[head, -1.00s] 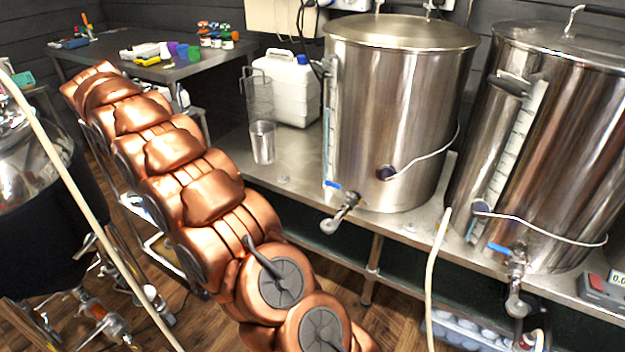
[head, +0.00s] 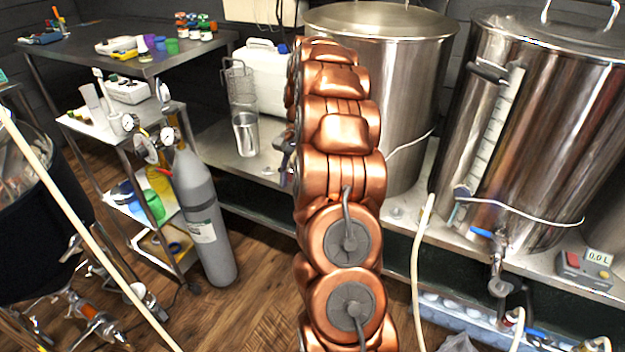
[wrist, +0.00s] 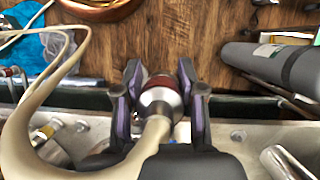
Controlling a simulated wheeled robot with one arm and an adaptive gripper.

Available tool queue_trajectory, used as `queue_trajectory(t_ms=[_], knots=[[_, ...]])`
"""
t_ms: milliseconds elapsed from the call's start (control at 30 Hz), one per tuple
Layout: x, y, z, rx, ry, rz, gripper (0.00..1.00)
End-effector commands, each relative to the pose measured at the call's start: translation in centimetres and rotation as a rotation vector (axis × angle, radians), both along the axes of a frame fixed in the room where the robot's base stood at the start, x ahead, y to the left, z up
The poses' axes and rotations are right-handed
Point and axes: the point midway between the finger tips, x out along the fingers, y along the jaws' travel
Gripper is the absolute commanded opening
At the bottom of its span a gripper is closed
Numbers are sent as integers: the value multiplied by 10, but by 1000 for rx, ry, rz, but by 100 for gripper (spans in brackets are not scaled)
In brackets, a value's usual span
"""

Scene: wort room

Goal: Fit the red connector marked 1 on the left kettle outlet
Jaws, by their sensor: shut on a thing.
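In the wrist view my gripper (wrist: 160,72) has its two dark fingers on either side of a connector (wrist: 160,94) with a dark red band and a silver body, and is shut on it. A cream hose (wrist: 72,82) runs from the connector and loops to the left. No mark 1 is readable on it. In the head view the left kettle (head: 400,105) stands on the steel bench, partly behind my copper arm. Its outlet is hidden there, and so is most of my gripper. The connector is over the bench's front edge in the wrist view.
The right kettle (head: 540,130) has an outlet valve (head: 495,255) with a blue handle. A grey gas cylinder (head: 205,210) stands on the floor at left, beside a trolley. A metal cup (head: 245,135) and white jerrycan (head: 268,85) sit on the bench left of my arm.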

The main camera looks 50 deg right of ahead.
Motion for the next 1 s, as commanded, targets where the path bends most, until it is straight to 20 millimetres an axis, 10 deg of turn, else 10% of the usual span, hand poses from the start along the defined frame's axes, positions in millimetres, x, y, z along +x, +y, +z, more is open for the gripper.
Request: queue_trajectory(t_ms=[333, 1000], knots=[[-38, -31, 0, 0, 6, -420, 0], [-40, -33, -42, 1, 8, -444, 0]])
